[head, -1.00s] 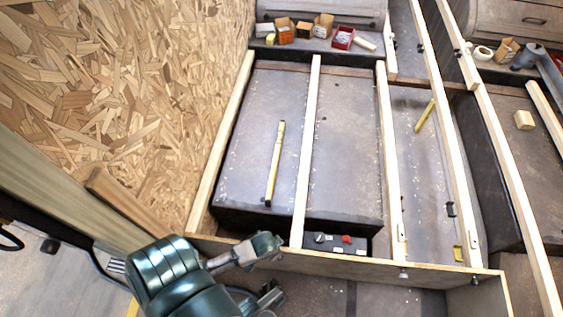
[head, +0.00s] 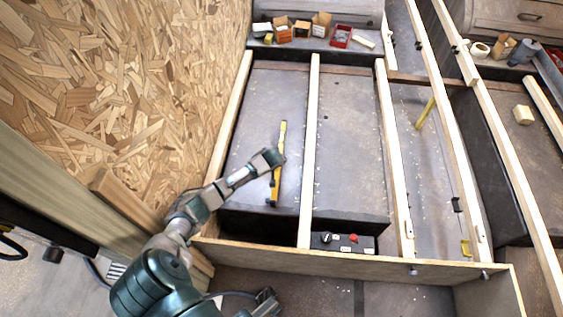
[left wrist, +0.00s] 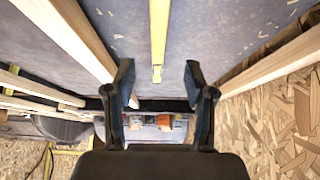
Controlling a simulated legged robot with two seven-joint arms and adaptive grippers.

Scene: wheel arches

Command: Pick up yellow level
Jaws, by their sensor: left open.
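The yellow level (head: 275,186) is a long thin bar lying on the dark grey surface between two wooden beams. My left gripper (head: 276,158) is over its middle part in the head view and hides some of it. In the left wrist view the level (left wrist: 159,35) runs down from the top edge, and its near end lies in line with the gap between the two fingers. The left gripper (left wrist: 159,72) is open and empty there, with a finger on either side. Whether the fingers touch the surface cannot be told. My right gripper is not clearly in view.
A chipboard wall (head: 110,85) rises on the left. Wooden beams (head: 309,150) flank the level's bay. A front board (head: 340,262) crosses below, beside a black box with a red knob (head: 343,242). Another yellow bar (head: 425,112) lies further right. Small boxes (head: 301,28) stand at the back.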

